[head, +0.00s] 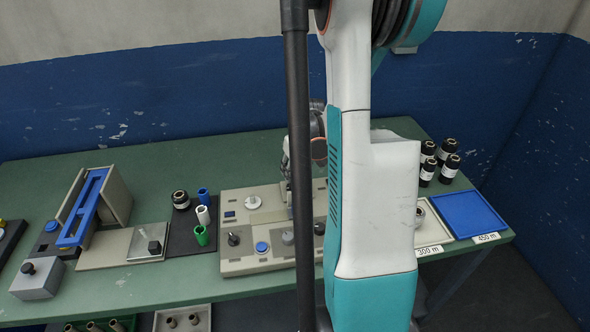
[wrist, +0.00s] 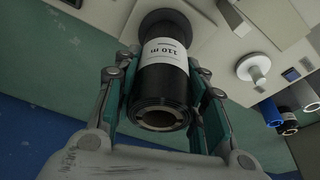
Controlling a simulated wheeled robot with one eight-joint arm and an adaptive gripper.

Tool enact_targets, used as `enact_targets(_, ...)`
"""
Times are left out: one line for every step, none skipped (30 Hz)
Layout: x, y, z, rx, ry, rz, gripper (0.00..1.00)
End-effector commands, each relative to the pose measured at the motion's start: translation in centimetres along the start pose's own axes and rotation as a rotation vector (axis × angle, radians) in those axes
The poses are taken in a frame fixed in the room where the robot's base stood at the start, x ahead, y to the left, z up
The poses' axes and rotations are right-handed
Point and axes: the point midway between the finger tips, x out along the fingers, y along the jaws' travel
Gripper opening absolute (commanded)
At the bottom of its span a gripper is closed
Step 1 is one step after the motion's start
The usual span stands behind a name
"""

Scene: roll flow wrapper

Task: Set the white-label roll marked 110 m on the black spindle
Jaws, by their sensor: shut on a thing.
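In the wrist view, my gripper (wrist: 166,118) is shut around the sides of a black roll (wrist: 160,91). Its white label (wrist: 163,52) reads 110 m. The roll's near end shows a hollow core. A dark round flange (wrist: 166,22), which looks like the black spindle's, is just beyond the roll's far end on the machine. I cannot tell whether they touch or whether the spindle is inside the core. In the head view, my arm hides the roll and most of my gripper.
The beige machine panel (head: 264,264) carries a white disc with a hub (head: 252,203) and several knobs. To its left, a dark mat (head: 182,238) holds a black roll and blue, white and green rolls. At right are a blue tray (head: 468,214) and several dark rolls (head: 447,160).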

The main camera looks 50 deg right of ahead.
Motion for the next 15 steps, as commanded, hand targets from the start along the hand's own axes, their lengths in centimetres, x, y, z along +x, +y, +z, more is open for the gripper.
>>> enact_targets(0.12, 0.0, 0.04, 0.0, 0.0, 0.0, 0.11)
enact_targets(0.17, 0.0, 0.05, 0.0, 0.0, 0.0, 0.11)
enact_targets(0.22, 0.0, 0.06, 0.0, 0.0, 0.0, 0.11)
enact_targets(0.24, 0.0, 0.07, 0.0, 0.0, 0.0, 0.11)
enact_targets(0.25, 0.0, 0.07, 0.0, 0.0, 0.0, 0.11)
enact_targets(0.24, 0.0, 0.07, 0.0, 0.0, 0.0, 0.11)
enact_targets(0.22, 0.0, 0.06, 0.0, 0.0, 0.0, 0.11)
enact_targets(0.2, 0.0, 0.06, 0.0, 0.0, 0.0, 0.11)
enact_targets(0.19, 0.0, 0.05, 0.0, 0.0, 0.0, 0.11)
enact_targets(0.19, 0.0, 0.05, 0.0, 0.0, 0.0, 0.11)
enact_targets(0.19, 0.0, 0.05, 0.0, 0.0, 0.0, 0.11)
enact_targets(0.19, 0.0, 0.05, 0.0, 0.0, 0.0, 0.11)
enact_targets(0.19, 0.0, 0.05, 0.0, 0.0, 0.0, 0.11)
enact_targets(0.19, 0.0, 0.05, 0.0, 0.0, 0.0, 0.45)
enact_targets(0.19, 0.0, 0.05, 0.0, 0.0, 0.0, 0.54)
